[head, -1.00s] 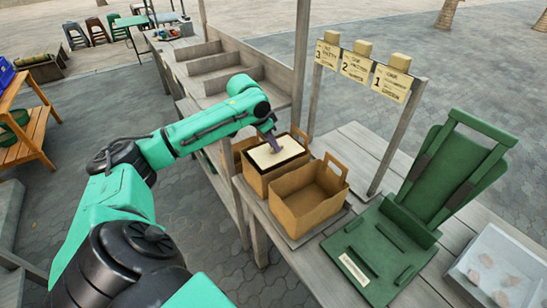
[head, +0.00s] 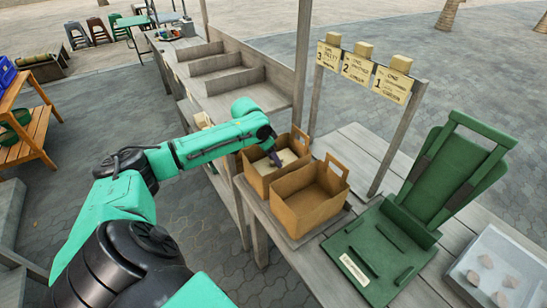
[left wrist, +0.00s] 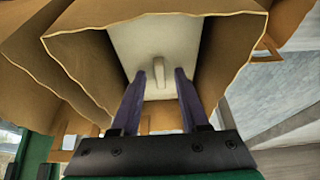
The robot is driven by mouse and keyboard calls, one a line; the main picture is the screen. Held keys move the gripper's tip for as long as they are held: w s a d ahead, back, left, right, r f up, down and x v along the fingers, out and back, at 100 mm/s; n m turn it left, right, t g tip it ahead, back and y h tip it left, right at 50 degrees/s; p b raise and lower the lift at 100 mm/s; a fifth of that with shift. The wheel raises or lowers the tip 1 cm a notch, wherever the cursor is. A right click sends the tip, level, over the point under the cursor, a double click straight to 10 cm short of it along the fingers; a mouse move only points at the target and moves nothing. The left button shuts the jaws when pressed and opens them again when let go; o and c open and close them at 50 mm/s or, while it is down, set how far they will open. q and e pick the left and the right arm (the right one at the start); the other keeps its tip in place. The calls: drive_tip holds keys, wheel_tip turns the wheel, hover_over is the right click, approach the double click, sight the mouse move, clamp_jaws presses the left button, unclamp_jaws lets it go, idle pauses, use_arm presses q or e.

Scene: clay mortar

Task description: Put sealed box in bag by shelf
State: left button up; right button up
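The sealed box (head: 288,157) has a pale cream lid and sits down inside the brown paper bag by the shelf (head: 262,181). In the left wrist view the lid of the box (left wrist: 150,45) shows a small raised handle in its middle. My left gripper (head: 277,161) reaches into the top of this bag. In the wrist view its two purple fingers (left wrist: 160,76) are apart, one on each side of the handle, with gaps to it. The box's lower part is hidden by the bag. My right gripper is not in view.
A second, empty paper bag (head: 312,207) stands in front on the same bench. The stepped wooden shelf (head: 225,70) is behind. A post with numbered signs (head: 357,68), a green stand (head: 385,245) and a pale tray with lumps (head: 495,265) are to the right.

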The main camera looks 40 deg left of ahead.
use_arm(q)
drive_tip(key=shift+r, duration=0.15)
drive_tip(key=shift+s+a+r, duration=0.1)
drive_tip(key=shift+s+r, duration=0.05)
drive_tip(key=shift+r, duration=0.2)
drive_tip(key=v, duration=1.1)
drive_tip(key=shift+b, duration=0.45)
drive_tip(key=shift+s, duration=0.1)
